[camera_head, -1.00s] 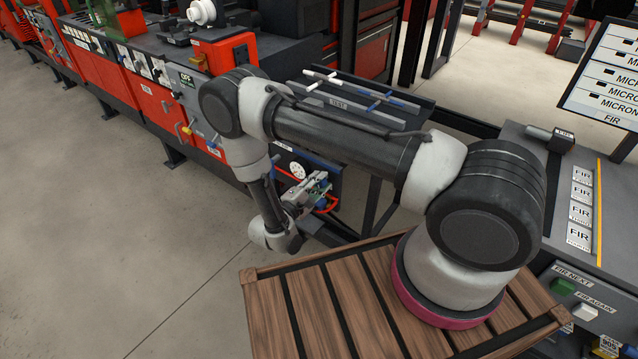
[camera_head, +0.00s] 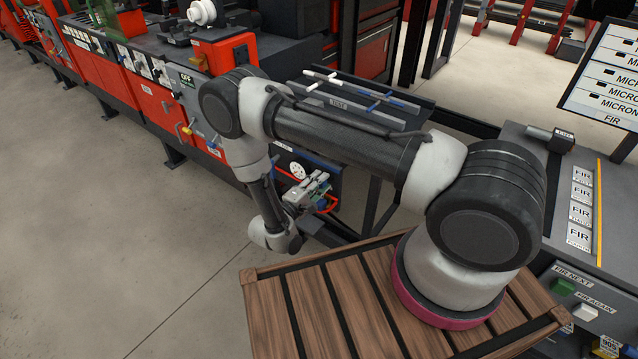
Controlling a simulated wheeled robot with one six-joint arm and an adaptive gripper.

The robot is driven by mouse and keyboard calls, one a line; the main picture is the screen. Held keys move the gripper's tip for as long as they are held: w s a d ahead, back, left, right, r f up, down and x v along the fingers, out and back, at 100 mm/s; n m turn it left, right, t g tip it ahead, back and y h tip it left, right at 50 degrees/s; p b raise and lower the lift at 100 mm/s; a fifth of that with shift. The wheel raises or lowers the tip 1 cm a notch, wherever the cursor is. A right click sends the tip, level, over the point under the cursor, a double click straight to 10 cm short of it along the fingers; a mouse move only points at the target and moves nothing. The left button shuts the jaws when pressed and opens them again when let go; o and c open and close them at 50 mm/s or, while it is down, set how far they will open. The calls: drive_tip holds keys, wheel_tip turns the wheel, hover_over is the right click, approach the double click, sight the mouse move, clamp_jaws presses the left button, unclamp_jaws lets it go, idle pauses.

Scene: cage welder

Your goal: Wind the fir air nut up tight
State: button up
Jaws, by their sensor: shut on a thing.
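My gripper (camera_head: 318,184) is at the dark blue panel below the orange-red machine, beside a red hose and just right of a white round gauge (camera_head: 298,170). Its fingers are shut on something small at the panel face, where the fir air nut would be. The nut itself is hidden by the fingers and too small to make out. I cannot tell how far it is wound on.
A dark rack (camera_head: 370,100) with blue- and white-handled bars stands just behind my arm. The red hose (camera_head: 330,204) curves below my gripper. A wooden slatted platform (camera_head: 300,310) is under my arm's base. A grey console (camera_head: 545,185) stands right. The floor at left is clear.

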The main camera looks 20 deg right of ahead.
drive_tip(key=o, duration=1.1)
drive_tip(key=shift+c, duration=0.2)
drive_tip(key=v, duration=1.2)
